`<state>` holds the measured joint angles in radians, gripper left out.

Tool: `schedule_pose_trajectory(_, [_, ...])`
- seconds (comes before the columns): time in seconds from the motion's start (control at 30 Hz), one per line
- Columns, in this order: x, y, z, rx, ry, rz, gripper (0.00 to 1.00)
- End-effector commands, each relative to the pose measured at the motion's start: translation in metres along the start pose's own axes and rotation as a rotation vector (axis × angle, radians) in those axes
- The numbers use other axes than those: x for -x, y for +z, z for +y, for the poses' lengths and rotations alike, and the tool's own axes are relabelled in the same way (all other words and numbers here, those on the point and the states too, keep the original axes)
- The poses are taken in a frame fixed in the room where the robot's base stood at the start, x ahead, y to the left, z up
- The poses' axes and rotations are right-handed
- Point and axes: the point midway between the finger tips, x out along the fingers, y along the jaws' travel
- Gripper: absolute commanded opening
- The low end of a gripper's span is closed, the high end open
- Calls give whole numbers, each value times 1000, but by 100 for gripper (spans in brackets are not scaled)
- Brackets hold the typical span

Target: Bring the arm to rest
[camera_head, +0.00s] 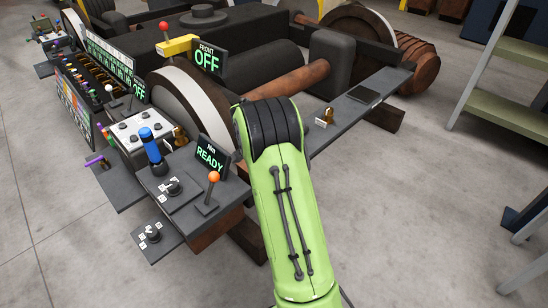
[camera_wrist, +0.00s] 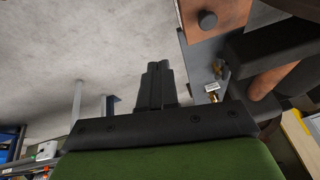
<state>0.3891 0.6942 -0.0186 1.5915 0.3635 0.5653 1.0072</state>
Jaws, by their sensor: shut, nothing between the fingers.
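My gripper (camera_wrist: 157,72) shows in the wrist view, with its dark fingers together and nothing between them. It points over bare concrete floor, apart from the dark machinery at the right of that view. In the head view my green arm rises from the bottom centre and bends at a black joint, in front of the console and shelf. The gripper itself is hidden in the head view.
The control console (camera_head: 236,189) stands left of my arm, with an orange-knobbed lever (camera_head: 213,177), a blue handle (camera_head: 152,148) and a READY display (camera_head: 211,157). A grey shelf (camera_head: 340,125) runs behind the arm. A green-stepped ladder (camera_head: 500,110) stands right. Floor is clear between.

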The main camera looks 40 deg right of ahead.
Motion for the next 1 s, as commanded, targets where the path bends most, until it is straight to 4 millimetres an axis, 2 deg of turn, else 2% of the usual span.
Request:
schedule_pose_trajectory(0.1, [6,0,7,0,0,0,0])
schedule_pose_trajectory(0.37, [8,0,7,3,-2,-1,0])
schedule_pose_trajectory(0.43, [25,2,6,34,-18,-7,0])
schedule_pose_trajectory(0.47, [40,4,6,62,-32,-13,0])
schedule_pose_trajectory(0.57, [116,17,10,228,-100,-44,0])
schedule_pose_trajectory(0.6, [152,24,18,316,-134,-57,0])
schedule_pose_trajectory(0.67, [200,37,32,453,-185,-75,0])
schedule_pose_trajectory(0.7, [229,46,45,544,-219,-84,0])
schedule_pose_trajectory(0.8, [293,66,83,774,-310,-95,0])
schedule_pose_trajectory(0.9, [343,86,129,1009,-404,-90,0])
schedule_pose_trajectory(1.0, [376,103,176,1232,-492,-71,0])
